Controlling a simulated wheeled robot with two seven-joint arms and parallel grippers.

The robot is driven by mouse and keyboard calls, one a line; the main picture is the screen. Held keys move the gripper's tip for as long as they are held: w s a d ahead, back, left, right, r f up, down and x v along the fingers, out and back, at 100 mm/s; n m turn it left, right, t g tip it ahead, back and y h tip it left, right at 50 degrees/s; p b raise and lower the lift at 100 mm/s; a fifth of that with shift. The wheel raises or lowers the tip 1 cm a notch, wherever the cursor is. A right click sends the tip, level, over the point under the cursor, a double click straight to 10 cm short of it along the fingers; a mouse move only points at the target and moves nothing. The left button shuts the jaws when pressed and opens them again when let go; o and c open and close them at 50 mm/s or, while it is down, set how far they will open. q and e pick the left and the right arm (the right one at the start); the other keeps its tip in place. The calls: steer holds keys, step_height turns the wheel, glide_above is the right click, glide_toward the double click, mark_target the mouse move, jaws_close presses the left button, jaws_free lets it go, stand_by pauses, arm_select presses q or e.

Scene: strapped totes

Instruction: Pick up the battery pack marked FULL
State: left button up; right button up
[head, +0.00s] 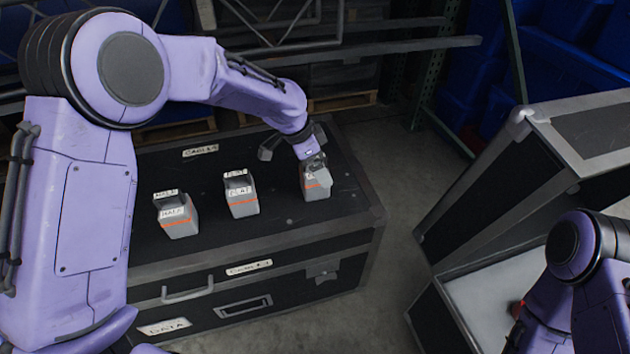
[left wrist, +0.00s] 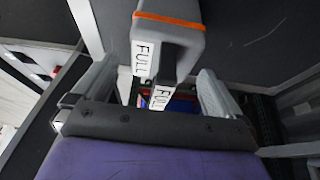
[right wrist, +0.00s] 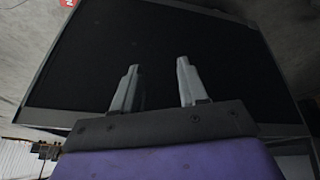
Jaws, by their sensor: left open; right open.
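The battery pack marked FULL (left wrist: 170,32) is grey with an orange stripe, and its white FULL labels read clearly in the left wrist view. In the head view this pack (head: 317,188) is the rightmost of three upright packs on a black case (head: 270,230). My left gripper (head: 314,164) is at its top, partly hiding it. In the left wrist view, my left gripper's fingers (left wrist: 155,88) are open, one on each side of the handle, with gaps showing. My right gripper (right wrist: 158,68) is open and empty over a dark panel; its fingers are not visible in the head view.
The middle pack (head: 241,195) is labelled FLAT. The left pack (head: 177,216) has a label that seems to read HALF. An open case (head: 480,300) with a pale interior stands at right. Metal rails (head: 350,45) and blue bins (head: 570,70) are behind.

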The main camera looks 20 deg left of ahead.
arm_select(q)
jaws_close()
steer(key=shift+r, duration=0.1)
